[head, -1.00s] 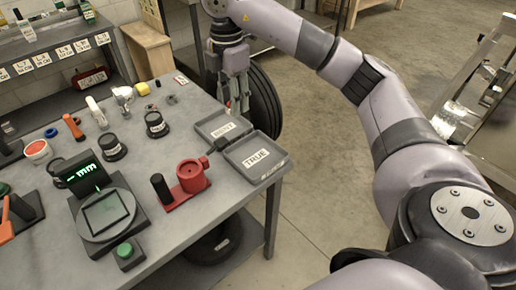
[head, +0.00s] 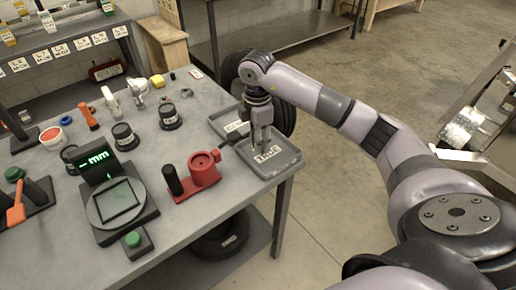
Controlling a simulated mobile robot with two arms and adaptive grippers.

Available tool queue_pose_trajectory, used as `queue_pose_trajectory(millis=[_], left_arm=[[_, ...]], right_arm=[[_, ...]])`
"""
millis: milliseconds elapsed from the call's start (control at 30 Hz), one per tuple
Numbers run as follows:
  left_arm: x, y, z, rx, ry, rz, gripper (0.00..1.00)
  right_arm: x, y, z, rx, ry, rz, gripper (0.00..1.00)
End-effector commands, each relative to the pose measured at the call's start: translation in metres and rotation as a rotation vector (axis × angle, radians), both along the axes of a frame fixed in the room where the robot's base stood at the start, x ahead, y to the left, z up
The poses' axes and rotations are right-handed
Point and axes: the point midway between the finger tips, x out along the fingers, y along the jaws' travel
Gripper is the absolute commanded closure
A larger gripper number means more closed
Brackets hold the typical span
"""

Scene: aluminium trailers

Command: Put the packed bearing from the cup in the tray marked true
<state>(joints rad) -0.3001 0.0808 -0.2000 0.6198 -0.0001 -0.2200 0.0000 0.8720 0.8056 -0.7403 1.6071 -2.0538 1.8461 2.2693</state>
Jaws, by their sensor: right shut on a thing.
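My right gripper (head: 263,145) points down over the grey tray marked TRUE (head: 289,158) at the table's right corner. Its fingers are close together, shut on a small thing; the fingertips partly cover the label. I take the held thing to be the bearing, but it is too small and hidden to make out. I cannot tell whether it touches the tray. A red fixture with a round cup (head: 204,169) and a black post stands to the left of the tray, with no bearing visible in it. My left gripper is not in view.
A second grey tray (head: 222,122) adjoins behind, partly covered by my gripper. A gauge with a green "mm" display (head: 97,160) and several black labelled pots (head: 124,137) stand to the left. A dark tyre is behind the table corner. The floor on the right is open.

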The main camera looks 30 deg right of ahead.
Motion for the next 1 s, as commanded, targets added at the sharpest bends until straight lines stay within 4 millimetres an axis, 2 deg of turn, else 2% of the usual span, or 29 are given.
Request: queue_pose_trajectory(millis=[300,700,733,833,1000], left_arm=[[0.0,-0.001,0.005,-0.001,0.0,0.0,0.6],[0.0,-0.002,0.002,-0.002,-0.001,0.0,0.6],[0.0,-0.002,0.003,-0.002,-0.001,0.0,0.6],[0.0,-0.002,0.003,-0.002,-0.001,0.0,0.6],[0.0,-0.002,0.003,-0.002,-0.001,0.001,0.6]], right_arm=[[-0.001,0.0,-0.039,0.0,0.003,0.001,0.94],[0.0,0.0,-0.047,-0.001,0.0,0.001,0.94],[0.0,0.0,-0.046,-0.001,0.0,0.001,0.63],[0.0,0.0,-0.046,-0.001,0.0,0.002,0.56],[0.0,0.0,-0.046,-0.001,0.0,0.001,0.56]])
